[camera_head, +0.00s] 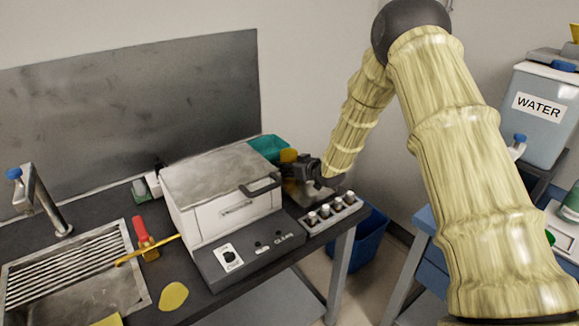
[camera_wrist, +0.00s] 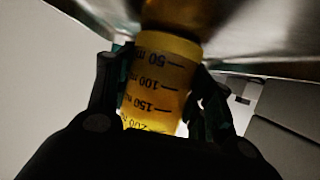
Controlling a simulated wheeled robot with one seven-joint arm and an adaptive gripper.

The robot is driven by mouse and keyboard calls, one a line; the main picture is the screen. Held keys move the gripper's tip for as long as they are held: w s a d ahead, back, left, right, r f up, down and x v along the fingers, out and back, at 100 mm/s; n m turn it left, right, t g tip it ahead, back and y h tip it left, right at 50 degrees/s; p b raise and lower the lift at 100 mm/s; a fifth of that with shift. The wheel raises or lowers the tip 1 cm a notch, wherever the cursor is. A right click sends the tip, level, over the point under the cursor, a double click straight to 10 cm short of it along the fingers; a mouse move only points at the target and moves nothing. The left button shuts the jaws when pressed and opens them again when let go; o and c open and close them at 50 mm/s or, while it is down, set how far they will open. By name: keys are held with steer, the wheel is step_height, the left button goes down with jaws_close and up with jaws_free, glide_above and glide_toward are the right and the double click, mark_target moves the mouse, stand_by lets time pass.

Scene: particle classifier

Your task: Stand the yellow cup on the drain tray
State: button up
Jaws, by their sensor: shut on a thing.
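The yellow cup (camera_wrist: 160,85), translucent with black volume marks, sits between the two fingers of my gripper (camera_wrist: 158,95) in the wrist view. The fingers are shut on its sides. In the head view my gripper (camera_head: 298,163) is at the right end of the dark counter, beside the white machine, and a small part of the yellow cup (camera_head: 288,156) shows at its left. A shiny metal surface (camera_wrist: 240,30) is close to the cup's far end; contact cannot be told. A ribbed metal drain tray (camera_head: 62,268) appears at the sink on the left.
The white machine (camera_head: 235,215) with a grey lid stands mid-counter. A rack of vials (camera_head: 330,214) is below my gripper, and a teal container (camera_head: 268,147) is behind it.

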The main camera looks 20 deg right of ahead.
steer(key=o, duration=1.1)
steer(key=shift+f, duration=0.1)
steer(key=shift+o, duration=0.2)
steer(key=shift+s+d+r, duration=0.15)
steer(key=shift+s+r, duration=0.1)
steer(key=shift+s, duration=0.05)
steer(key=shift+b+v, duration=0.4)
steer(key=shift+v, duration=3)
